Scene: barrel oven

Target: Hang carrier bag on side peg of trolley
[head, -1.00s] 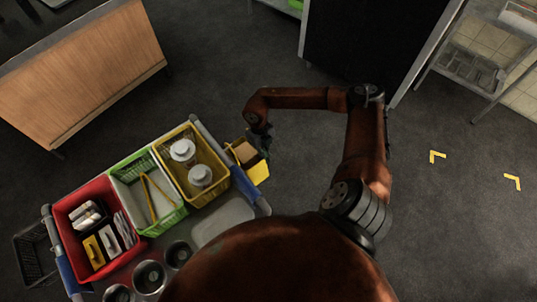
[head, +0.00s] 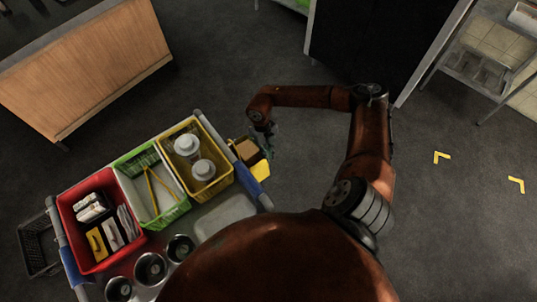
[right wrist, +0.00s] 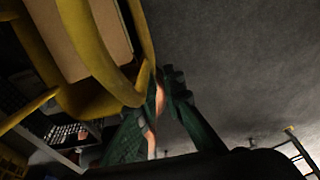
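The carrier bag (head: 260,170) is yellow and holds a brown box. In the head view it is upright beside the trolley's right end. In the right wrist view the bag (right wrist: 95,60) fills the upper left, and its handle loop comes to my fingertips. My right gripper (head: 268,138) is at the bag's upper right side; its dark green fingers (right wrist: 160,85) are close together, seemingly shut on the handle. The trolley (head: 222,216) has a grey top and blue-grey end bars. The side peg cannot be made out behind the bag and gripper. My left gripper is out of view.
Red (head: 75,235), green (head: 178,212) and yellow (head: 212,192) bins stand on the trolley, with several metal pots (head: 150,268) in front. A black basket (head: 38,243) is at its left end. A wooden counter (head: 85,70) is behind. The floor right of the bag is clear.

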